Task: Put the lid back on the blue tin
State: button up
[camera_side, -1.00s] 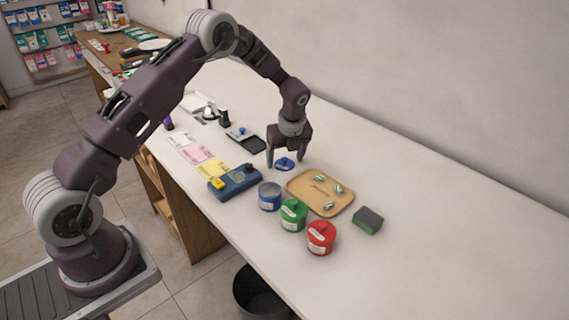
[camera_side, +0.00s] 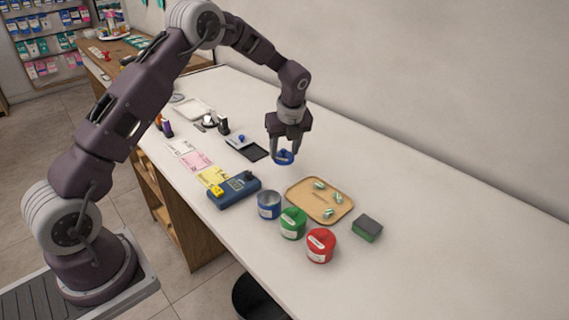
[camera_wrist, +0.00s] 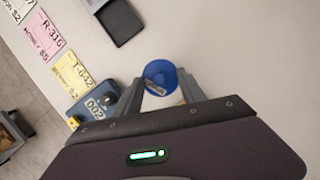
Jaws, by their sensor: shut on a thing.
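The blue lid (camera_side: 284,157) is held between the fingertips of my gripper (camera_side: 283,153), raised above the counter. In the wrist view the lid (camera_wrist: 161,76) shows as a round blue disc with a pale label, between the two fingers of my gripper (camera_wrist: 160,90). The blue tin (camera_side: 268,205) stands upright and open on the counter, in front of and a little left of the lid in the side view. The blue tin does not show in the wrist view.
A green tin (camera_side: 292,223) and a red tin (camera_side: 320,246), both lidded, stand beside the blue tin. A wooden tray (camera_side: 297,187) with several wrapped sweets lies to the right, a sponge (camera_side: 367,228) beyond it. A blue device (camera_side: 234,191) sits left of the tin.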

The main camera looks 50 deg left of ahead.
aim_at(282, 151)
jog(key=shift+m, duration=0.3)
jog(key=v, duration=0.5)
jog(key=shift+s+a, duration=0.2)
jog(key=s+d+m, duration=0.1)
jog(key=s+d, duration=0.1)
jog(key=s, duration=0.2)
jog(key=s+d+r+m, duration=0.1)
jog(key=s+d, duration=0.2)
jog(key=s, duration=0.1)
jog(key=s+d+m+t, duration=0.1)
jog(key=s+d+m, duration=0.1)
jog(key=s+d, duration=0.1)
jog(key=shift+s+d+r+h, duration=0.1)
jog(key=shift+s+r+h, duration=0.1)
jog(key=shift+s, duration=0.15)
jog(key=shift+s+d+r+h, duration=0.1)
jog(key=shift+s+h, duration=0.1)
jog(key=shift+s, duration=0.2)
jog(key=shift+f, duration=3.2)
grip_shut()
jog(key=shift+r, duration=0.1)
jog(key=shift+s+a+r, duration=0.1)
jog(key=shift+s+r, duration=0.05)
jog(key=shift+r, duration=0.05)
jog(key=shift+f, duration=0.2)
